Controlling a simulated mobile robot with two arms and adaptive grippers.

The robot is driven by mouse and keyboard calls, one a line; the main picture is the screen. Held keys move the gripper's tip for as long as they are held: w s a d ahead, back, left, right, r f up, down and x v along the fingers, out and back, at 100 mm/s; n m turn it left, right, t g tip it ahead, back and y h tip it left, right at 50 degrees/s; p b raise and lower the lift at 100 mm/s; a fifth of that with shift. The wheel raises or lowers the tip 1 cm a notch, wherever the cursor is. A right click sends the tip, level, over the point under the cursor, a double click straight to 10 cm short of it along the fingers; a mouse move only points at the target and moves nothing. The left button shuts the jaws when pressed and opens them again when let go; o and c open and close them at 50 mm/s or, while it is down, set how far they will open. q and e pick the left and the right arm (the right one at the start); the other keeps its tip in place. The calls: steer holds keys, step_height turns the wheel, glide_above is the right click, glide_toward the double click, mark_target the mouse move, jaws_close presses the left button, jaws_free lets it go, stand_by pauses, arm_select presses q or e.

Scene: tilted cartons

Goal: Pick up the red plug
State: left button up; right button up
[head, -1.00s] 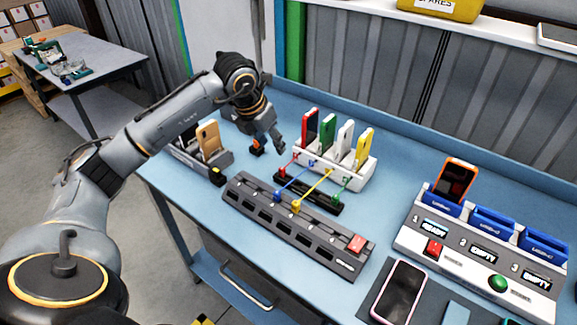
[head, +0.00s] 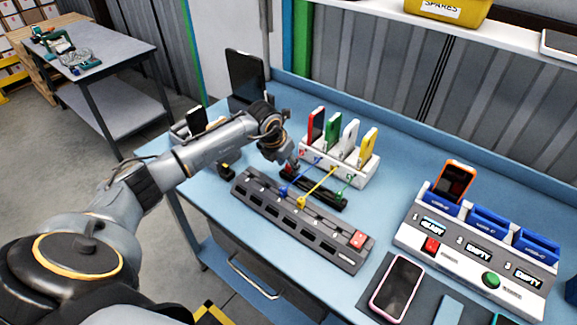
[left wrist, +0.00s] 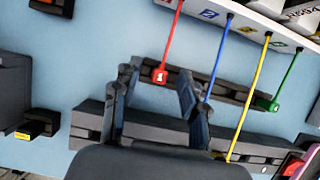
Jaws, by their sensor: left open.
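The red plug (left wrist: 159,76) is on the end of a red cable, over the small dark rail (left wrist: 225,90) in the left wrist view. My left gripper (left wrist: 157,88) is open, with one finger on each side of the plug and a gap to both. In the head view my left gripper (head: 291,166) is at the far left end of the dark rail (head: 325,196) and hides most of the red plug. The blue plug (head: 284,190), yellow plug (head: 301,202) and green plug (head: 339,195) are to its right. My right gripper is not in view.
A grey power strip (head: 275,217) with a red switch lies in front of the rail. A white stand (head: 362,175) with several colored devices is behind it. A charging station (head: 470,255) is at the right. A black upright screen (head: 245,75) stands at the back left.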

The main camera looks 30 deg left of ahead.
arm_select(q)
jaws_close()
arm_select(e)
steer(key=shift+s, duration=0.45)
arm_select(q)
steer(key=shift+r, duration=0.1)
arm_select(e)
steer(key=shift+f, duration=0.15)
arm_select(q)
steer(key=shift+a+r+b, duration=0.1)
steer(key=shift+r+b, duration=0.35)
steer(key=shift+b, duration=0.1)
steer(key=s+r+b, duration=0.7)
steer(key=s+r, duration=0.5)
steer(key=s, duration=0.2)
steer(key=shift+a, duration=0.45)
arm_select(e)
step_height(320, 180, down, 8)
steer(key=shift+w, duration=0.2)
arm_select(q)
steer(key=shift+r+p, duration=0.65)
steer(key=shift+r, duration=0.15)
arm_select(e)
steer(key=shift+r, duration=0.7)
